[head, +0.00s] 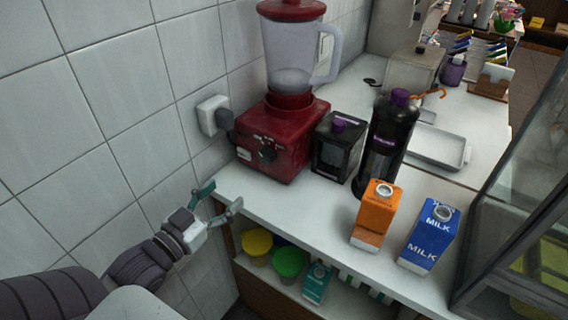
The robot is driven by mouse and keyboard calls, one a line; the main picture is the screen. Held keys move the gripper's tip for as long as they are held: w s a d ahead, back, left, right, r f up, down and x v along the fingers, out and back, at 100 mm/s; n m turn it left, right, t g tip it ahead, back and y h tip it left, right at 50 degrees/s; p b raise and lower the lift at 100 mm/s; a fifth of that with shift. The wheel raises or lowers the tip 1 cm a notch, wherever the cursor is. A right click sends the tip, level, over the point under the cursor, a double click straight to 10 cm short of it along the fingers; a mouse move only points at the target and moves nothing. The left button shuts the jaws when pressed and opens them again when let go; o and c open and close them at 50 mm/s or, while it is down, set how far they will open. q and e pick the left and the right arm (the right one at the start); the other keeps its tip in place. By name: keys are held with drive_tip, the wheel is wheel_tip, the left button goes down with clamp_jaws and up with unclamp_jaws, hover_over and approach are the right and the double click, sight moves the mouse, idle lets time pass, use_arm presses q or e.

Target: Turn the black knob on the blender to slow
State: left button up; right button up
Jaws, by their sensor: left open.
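A red blender (277,140) with a clear jug (290,55) and red lid stands on the white counter against the tiled wall. Its black knob (267,155) is on the front face of the red base; its exact setting is too small to read. My left gripper (221,196) is open and empty. It is below and to the left of the blender base, by the counter's front left corner, apart from the knob. My right gripper is not in view.
A black box-shaped container (338,147), a dark bottle (384,140), an orange carton (376,214) and a blue milk carton (429,236) stand right of the blender. A wall socket with plug (211,114) is at left. A shelf below holds tubs and cartons.

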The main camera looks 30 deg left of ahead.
sight(264, 158)
use_arm(q)
drive_tip(key=w, duration=0.4)
drive_tip(key=w+p, duration=0.1)
drive_tip(key=w, duration=0.3)
drive_tip(key=w+d, duration=0.1)
drive_tip(key=w, duration=0.3)
drive_tip(key=shift+d+r, duration=0.1)
drive_tip(key=shift+r, duration=0.1)
drive_tip(key=shift+w, duration=0.9)
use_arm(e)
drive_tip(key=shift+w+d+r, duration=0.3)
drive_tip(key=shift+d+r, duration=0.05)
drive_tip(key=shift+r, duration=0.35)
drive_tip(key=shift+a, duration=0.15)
